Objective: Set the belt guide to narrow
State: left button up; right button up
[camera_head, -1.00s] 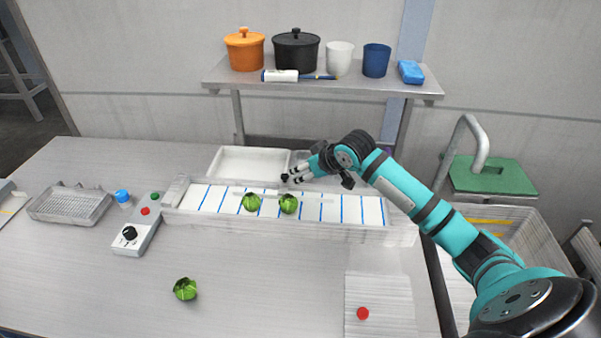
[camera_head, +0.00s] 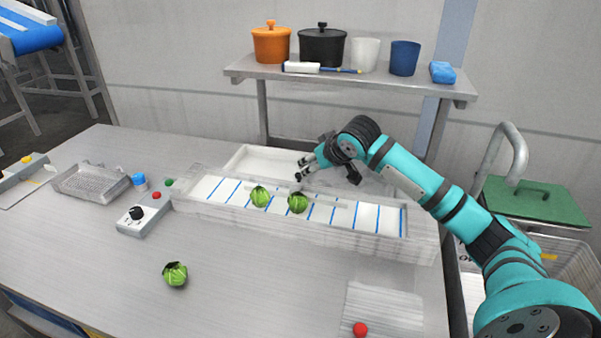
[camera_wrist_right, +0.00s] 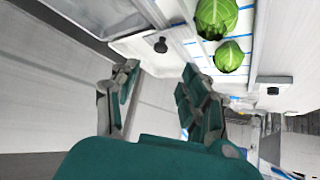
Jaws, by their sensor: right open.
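The belt (camera_head: 375,219) is a white strip with blue cross lines in a clear-walled frame on the table. A pale guide bar (camera_head: 331,202) runs lengthwise along it. Two green heads, left (camera_head: 260,196) and right (camera_head: 297,202), sit on the belt; they also show in the wrist view (camera_wrist_right: 216,17). My right gripper (camera_head: 302,169) is open and empty behind the belt. In the wrist view its fingers (camera_wrist_right: 155,82) are spread, with a dark knob (camera_wrist_right: 160,45) beyond the gap between them, apart from both. My left gripper is out of view.
A control box with a black dial (camera_head: 136,214) stands left of the belt. A white tray (camera_head: 240,157) lies behind it. A loose green head (camera_head: 175,274) sits on the front table. A shelf (camera_head: 350,80) holding pots and cups stands behind. The front table is mostly clear.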

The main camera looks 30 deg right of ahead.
aim_at(299, 174)
jog(key=x, duration=0.9)
jog(key=shift+f+p, duration=0.1)
jog(key=shift+p, duration=0.3)
jog(key=shift+w+f, duration=0.3)
jog(key=c, duration=0.9)
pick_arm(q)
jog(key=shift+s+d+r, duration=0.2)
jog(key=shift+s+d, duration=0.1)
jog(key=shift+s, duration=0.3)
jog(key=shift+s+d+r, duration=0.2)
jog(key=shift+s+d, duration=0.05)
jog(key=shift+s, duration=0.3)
pick_arm(e)
grip_shut()
